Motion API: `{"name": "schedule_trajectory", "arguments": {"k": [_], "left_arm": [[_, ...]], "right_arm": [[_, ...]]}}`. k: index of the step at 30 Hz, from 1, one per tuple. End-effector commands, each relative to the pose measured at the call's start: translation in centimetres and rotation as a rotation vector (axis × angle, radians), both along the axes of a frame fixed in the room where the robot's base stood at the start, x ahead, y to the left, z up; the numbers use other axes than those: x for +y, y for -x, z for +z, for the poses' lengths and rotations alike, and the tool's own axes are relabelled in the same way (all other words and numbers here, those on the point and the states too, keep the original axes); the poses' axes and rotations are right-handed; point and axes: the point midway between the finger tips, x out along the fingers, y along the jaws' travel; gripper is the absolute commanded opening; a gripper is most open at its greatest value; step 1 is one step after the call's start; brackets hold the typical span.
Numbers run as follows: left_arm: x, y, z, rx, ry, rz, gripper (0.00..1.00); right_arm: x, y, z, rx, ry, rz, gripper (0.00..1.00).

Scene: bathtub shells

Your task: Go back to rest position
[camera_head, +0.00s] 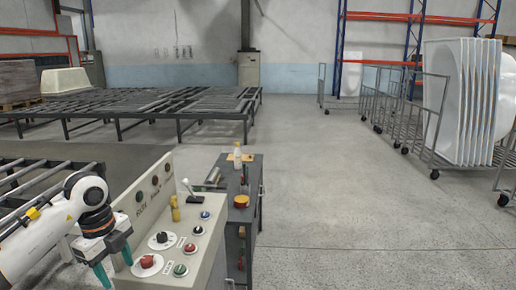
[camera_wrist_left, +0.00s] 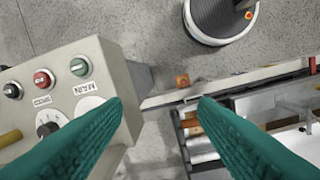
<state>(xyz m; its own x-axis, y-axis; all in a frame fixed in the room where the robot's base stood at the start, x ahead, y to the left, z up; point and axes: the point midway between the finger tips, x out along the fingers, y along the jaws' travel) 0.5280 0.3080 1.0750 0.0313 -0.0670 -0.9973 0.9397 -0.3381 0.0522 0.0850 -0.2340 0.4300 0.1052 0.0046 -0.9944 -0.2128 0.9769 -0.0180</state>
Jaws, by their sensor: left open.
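My left gripper (camera_head: 115,264) hangs at the lower left in the head view, beside the left edge of the grey control panel (camera_head: 205,240). Its two teal fingers are spread apart in the left wrist view (camera_wrist_left: 160,100), with nothing between them. The panel's buttons and a dial show left of the fingers in that view (camera_wrist_left: 108,62). My right gripper is in neither view.
A dark cabinet (camera_head: 246,220) with a bottle (camera_head: 237,157) on top stands behind the panel. Metal conveyor frames (camera_head: 180,103) fill the left. White bathtub shells (camera_head: 462,100) stand in wheeled carts at right. The middle floor (camera_head: 330,180) is clear.

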Motion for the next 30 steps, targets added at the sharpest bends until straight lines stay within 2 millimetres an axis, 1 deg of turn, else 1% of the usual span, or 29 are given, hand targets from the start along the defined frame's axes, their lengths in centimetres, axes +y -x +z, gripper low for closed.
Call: {"name": "schedule_trajectory", "arguments": {"k": [5,8,9,11,14,15,17,18,20,21,23,24,26,27,29,30], "left_arm": [[-3.3,-0.1,-1.3,-0.032,0.108,-0.095,0.54],[-5.7,-0.1,-2.0,-0.061,0.192,-0.158,0.54],[-6.9,0.0,-2.2,-0.075,0.237,-0.191,0.54],[-8.9,0.1,-2.6,-0.099,0.307,-0.236,0.54],[-12.5,0.6,-3.0,-0.149,0.447,-0.314,0.54],[-14.3,0.9,-3.0,-0.176,0.519,-0.345,0.54],[-17.0,1.5,-2.7,-0.223,0.637,-0.391,0.54],[-18.9,2.0,-2.4,-0.263,0.728,-0.416,0.54],[-22.0,2.8,-1.4,-0.334,0.888,-0.442,0.54],[-23.8,3.4,-0.4,-0.391,1.004,-0.443,0.54],[-25.9,4.1,1.4,-0.487,1.174,-0.416,0.54],[-26.9,4.4,2.8,-0.555,1.279,-0.378,0.54],[-27.5,4.6,4.7,-0.656,1.419,-0.292,0.54],[-27.4,4.5,5.8,-0.724,1.499,-0.216,0.54],[-26.7,4.1,7.1,-0.82,1.596,-0.074,0.54],[-25.9,3.7,7.6,-0.881,1.64,0.036,0.54]], "right_arm": [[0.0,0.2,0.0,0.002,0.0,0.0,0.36],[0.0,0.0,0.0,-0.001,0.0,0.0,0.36],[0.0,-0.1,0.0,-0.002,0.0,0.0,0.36],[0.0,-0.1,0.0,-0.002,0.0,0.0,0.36],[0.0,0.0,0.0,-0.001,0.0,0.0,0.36],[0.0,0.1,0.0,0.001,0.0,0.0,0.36],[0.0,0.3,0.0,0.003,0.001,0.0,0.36],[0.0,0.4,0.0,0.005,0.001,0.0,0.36],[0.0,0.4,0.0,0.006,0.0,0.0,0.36],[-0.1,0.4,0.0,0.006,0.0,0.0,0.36],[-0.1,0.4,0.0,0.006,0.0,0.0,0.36],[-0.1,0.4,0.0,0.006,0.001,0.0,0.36],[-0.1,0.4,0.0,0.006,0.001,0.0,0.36],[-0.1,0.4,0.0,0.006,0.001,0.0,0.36],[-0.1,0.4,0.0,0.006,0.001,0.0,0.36],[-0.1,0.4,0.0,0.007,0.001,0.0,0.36]]}}
